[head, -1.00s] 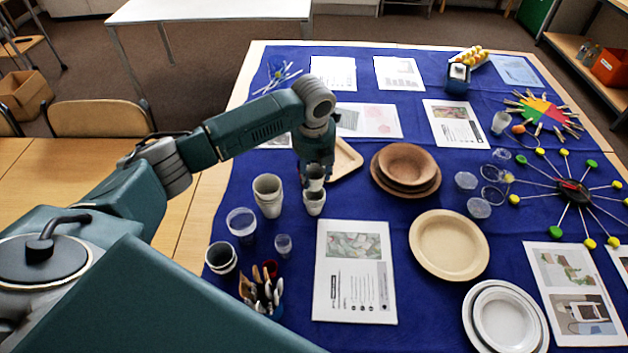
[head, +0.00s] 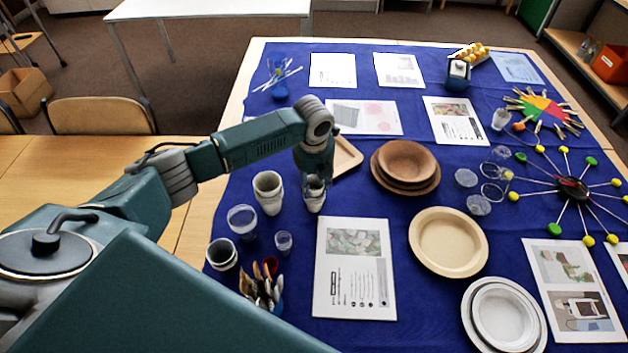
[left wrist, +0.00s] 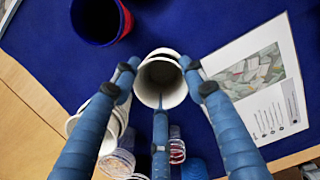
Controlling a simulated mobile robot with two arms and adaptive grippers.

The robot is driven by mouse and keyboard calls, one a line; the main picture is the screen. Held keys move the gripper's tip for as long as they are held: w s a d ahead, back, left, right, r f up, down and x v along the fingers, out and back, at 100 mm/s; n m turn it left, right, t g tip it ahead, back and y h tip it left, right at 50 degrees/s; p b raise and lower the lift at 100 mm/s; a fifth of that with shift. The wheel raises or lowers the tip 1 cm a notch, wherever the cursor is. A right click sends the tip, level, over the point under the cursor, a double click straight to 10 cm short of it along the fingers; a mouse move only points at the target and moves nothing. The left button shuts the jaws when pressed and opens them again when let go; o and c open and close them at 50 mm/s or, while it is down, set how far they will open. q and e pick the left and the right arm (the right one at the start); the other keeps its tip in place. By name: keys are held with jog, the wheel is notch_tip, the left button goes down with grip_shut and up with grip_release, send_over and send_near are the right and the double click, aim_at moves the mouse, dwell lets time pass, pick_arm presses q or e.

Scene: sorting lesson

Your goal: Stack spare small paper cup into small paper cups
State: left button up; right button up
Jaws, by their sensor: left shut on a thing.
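My left gripper (head: 316,178) points down, shut on the spare small paper cup (head: 315,184). In the left wrist view the fingers surround this pale cup (left wrist: 160,82), whose open mouth faces the camera. The small paper cups (head: 314,203) stand upright on the blue cloth directly below. The spare cup's lower part appears to be in their mouth, though the fingers partly hide the join. In the left wrist view a second pale rim shows just behind the held cup's rim. My right gripper is in neither view.
Larger paper cups (head: 268,192) stand close on the left. Clear cups (head: 242,221) and a holder of utensils (head: 262,292) are nearer the front. A wooden tray (head: 347,157) lies behind right, and a printed sheet (head: 352,297) lies in front.

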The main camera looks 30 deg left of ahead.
pick_arm(q)
jog(key=o, duration=0.7)
jog(key=shift+c, duration=0.2)
jog(key=shift+r, duration=0.35)
notch_tip(320, 180, up, 12)
jog(key=s+b, duration=0.1)
jog(key=shift+s+d+r, duration=0.2)
jog(key=shift+s+d, duration=0.1)
jog(key=shift+d, duration=0.1)
